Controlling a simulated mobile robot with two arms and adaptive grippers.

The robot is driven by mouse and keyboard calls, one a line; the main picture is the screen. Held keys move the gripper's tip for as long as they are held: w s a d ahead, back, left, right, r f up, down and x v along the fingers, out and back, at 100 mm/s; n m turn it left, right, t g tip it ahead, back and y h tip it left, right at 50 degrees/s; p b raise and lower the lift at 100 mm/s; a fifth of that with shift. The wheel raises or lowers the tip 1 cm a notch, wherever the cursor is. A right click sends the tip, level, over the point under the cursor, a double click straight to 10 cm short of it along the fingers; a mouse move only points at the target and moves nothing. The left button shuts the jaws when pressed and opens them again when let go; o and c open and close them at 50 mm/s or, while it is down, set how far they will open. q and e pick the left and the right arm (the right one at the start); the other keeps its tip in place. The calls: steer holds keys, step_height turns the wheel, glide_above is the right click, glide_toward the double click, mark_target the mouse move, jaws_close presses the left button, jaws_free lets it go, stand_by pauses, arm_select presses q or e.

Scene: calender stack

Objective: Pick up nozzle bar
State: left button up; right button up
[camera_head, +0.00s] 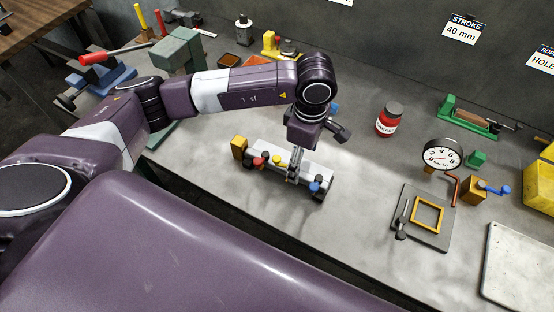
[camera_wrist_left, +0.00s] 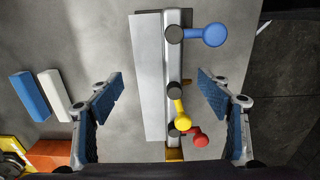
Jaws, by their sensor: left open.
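The nozzle bar, a long silver bar with blue, yellow and red knobs along one side, lies on the grey bench in the head view (camera_head: 318,172). It also shows lengthwise in the left wrist view (camera_wrist_left: 173,60), with a pale flat plate (camera_wrist_left: 148,85) along its left side. A yellow block (camera_head: 239,147) is at its left end in the head view. My left gripper (camera_head: 296,165) points down over the bar. In the left wrist view (camera_wrist_left: 160,80) its fingers are spread either side of the bar, with nothing held. My right gripper is out of view.
A red jar (camera_head: 389,120) and a round dial gauge (camera_head: 441,155) stand to the right. A dark plate with a yellow frame (camera_head: 427,215) and a pale tray (camera_head: 517,265) lie nearer the front right.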

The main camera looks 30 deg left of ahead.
mark_target(302, 168)
arm_select(q)
step_height(302, 168, down, 3)
steer(key=shift+w+r+p, duration=0.1)
steer(key=shift+r+p, duration=0.1)
steer(key=shift+p, duration=0.25)
steer(key=shift+f, duration=0.55)
steer(key=c, duration=1.5)
steer(key=shift+w, duration=0.1)
jaws_close()
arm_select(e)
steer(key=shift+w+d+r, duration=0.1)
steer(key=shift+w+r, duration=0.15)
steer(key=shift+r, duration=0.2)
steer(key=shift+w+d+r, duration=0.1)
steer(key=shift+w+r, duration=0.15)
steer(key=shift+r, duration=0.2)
